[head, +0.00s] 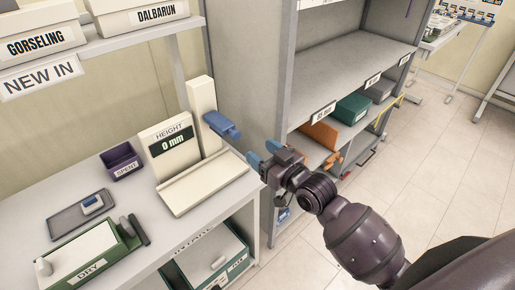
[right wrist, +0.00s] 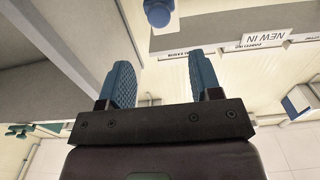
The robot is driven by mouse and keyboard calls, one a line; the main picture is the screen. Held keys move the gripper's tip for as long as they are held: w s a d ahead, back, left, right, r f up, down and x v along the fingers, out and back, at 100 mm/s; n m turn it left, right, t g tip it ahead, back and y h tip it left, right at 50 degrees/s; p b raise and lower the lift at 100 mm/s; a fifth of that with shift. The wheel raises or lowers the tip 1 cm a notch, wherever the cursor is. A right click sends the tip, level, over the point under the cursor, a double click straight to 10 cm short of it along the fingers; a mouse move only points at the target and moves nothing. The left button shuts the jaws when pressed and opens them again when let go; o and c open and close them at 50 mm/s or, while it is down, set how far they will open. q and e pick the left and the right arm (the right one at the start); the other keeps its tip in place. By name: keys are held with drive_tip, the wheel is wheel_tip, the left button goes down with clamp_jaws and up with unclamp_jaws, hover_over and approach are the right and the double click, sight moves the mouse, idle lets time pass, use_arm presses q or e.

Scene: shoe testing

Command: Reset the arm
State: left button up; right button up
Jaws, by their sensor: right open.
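My right arm reaches in from the lower right of the head view. Its gripper (head: 262,154) is just off the right end of the bench, in front of the grey shelf unit. In the right wrist view, its two blue fingers (right wrist: 160,85) stand apart with nothing between them. The height gauge (head: 203,120), a cream post with a blue slider (head: 222,125), stands to the left of the gripper, apart from it. Its display (head: 171,141) reads "0 mm". My left gripper is not in view.
The bench (head: 195,225) holds a purple "SPENT" bin (head: 122,161), a grey tray (head: 80,214) and a green "DRY" box (head: 88,255). White boxes (head: 40,28) sit on the shelf above. The shelf unit (head: 345,55) holds orange and green bins. Tiled floor (head: 450,165) is clear at right.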

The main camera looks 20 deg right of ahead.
idle(0.5)
drive_tip(key=s+d+f+m+g+h, duration=0.1)
drive_tip(key=s+d+f+g+h, duration=0.1)
drive_tip(key=s+f, duration=0.8)
drive_tip(key=s+d+f+m+g+h, duration=0.2)
drive_tip(key=s+d+f+g+h, duration=0.1)
drive_tip(key=s+f, duration=0.8)
drive_tip(key=shift+d+f+g+h, duration=0.3)
drive_tip(key=shift+d+f+h, duration=0.15)
drive_tip(key=shift+d+h, duration=0.35)
